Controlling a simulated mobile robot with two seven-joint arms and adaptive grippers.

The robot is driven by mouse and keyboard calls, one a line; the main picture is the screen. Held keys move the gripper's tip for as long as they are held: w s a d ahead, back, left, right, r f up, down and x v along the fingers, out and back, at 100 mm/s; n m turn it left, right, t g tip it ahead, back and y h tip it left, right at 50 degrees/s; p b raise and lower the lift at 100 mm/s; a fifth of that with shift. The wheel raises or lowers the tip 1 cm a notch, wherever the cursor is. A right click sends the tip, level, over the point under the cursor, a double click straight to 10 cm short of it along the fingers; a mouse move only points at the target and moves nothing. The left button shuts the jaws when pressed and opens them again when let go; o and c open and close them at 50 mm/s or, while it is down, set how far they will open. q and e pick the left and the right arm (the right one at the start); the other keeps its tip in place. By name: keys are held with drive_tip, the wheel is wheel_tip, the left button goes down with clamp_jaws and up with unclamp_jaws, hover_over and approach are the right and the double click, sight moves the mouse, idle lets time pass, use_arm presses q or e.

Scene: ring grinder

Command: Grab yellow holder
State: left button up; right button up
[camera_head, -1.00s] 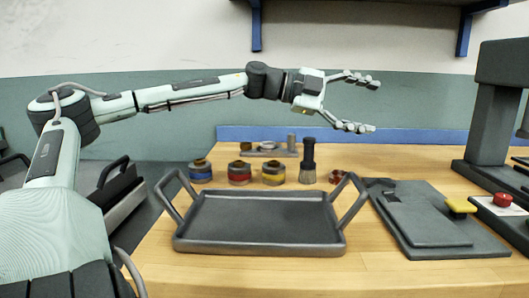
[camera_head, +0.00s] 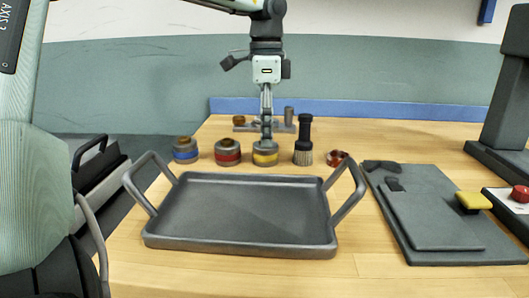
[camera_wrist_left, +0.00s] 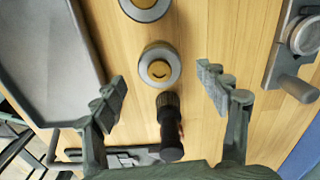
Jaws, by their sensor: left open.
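The yellow holder (camera_head: 265,158), a low round piece with a yellow band and brownish top, stands on the table behind the tray. My left gripper (camera_head: 266,136) points down directly over it, and its fingers partly cover the holder's top in the head view. In the left wrist view the holder (camera_wrist_left: 160,66) shows from above between the two spread fingers of my left gripper (camera_wrist_left: 161,78), with space on both sides. The gripper is open and empty. Whether the fingertips are at the holder's height is hard to tell. My right gripper is out of view.
A red-banded holder (camera_head: 228,153) and a blue-banded one (camera_head: 186,151) stand to the left. A dark upright brush (camera_head: 304,142) stands close on the right. The empty grey tray (camera_head: 240,250) lies in front. A metal fixture (camera_head: 288,116) is behind.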

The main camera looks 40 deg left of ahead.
sight(265, 153)
use_arm(q)
wheel_tip(265, 153, down, 4)
drive_tip(key=shift+r, duration=0.25)
drive_tip(key=shift+r, duration=0.1)
clamp_jaws()
